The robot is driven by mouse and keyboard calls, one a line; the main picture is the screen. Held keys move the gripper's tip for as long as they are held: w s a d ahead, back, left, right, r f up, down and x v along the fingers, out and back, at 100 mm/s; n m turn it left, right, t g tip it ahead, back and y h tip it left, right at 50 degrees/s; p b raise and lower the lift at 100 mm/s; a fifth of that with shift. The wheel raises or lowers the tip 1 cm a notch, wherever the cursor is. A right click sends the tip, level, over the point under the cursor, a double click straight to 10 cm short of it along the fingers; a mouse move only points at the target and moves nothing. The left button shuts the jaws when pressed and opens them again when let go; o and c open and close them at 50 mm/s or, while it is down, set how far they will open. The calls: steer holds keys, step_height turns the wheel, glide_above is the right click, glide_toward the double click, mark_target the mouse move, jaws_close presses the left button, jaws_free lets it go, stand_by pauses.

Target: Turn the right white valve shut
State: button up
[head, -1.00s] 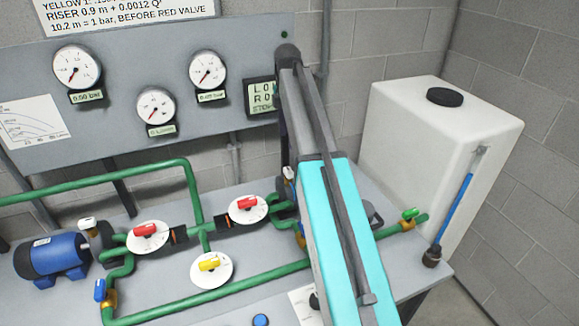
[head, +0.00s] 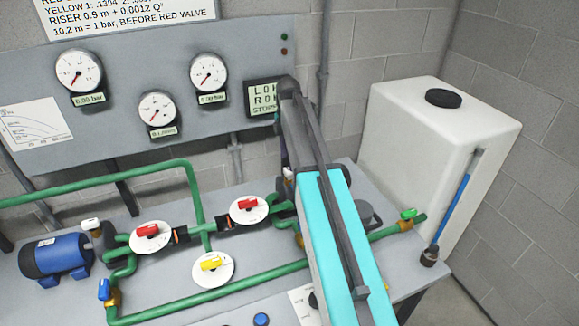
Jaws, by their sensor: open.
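The right white valve (head: 289,174) shows only as a small white handle at the left edge of my arm, behind the two red valves. Its body and exact angle are mostly hidden by my arm. My arm reaches up from the bottom of the head view and bends down at its far end. My gripper (head: 286,158) is largely hidden behind the cyan link; only a dark strip shows just above the white handle. It is open, and I cannot tell whether it touches the handle.
Another white valve (head: 91,225) stands at left by the blue pump (head: 55,258). Red valves (head: 147,231) (head: 249,204), a yellow valve (head: 212,264) and green pipes crowd the bench. A white tank (head: 430,150) stands at right. Gauges and a screen (head: 261,97) are on the panel.

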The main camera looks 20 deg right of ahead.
mark_target(288, 170)
steer(key=shift+f+p, duration=0.55)
steer(key=shift+f, duration=2.05)
steer(key=c, duration=1)
